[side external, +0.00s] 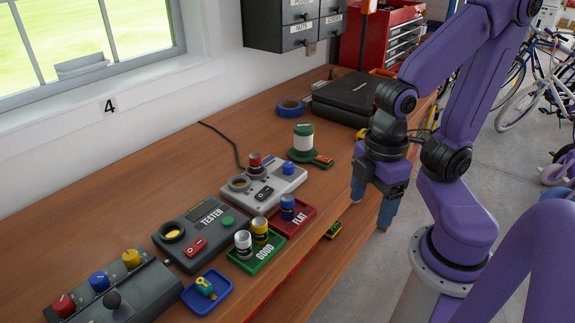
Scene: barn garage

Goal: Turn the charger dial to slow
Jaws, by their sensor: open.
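A light grey box (250,204) with a black cable, which looks like the charger, sits mid-bench. It has a blue knob (288,168) at its back right, a black switch (264,194), an empty round well and a red-topped cylinder (255,164). No slow marking is readable, and the knob's setting is too small to tell. My gripper (372,203) hangs pointing down at the bench's front edge, right of the box and apart from it. Its blue fingers are open with nothing seen between them.
The dark tester (205,254), green GOOD tray (262,267), red FLAT tray (310,212) and blue tray (228,299) stand left and in front. A knobbed dark box (150,290) is at far left. A green-and-white pot (303,135) is behind.

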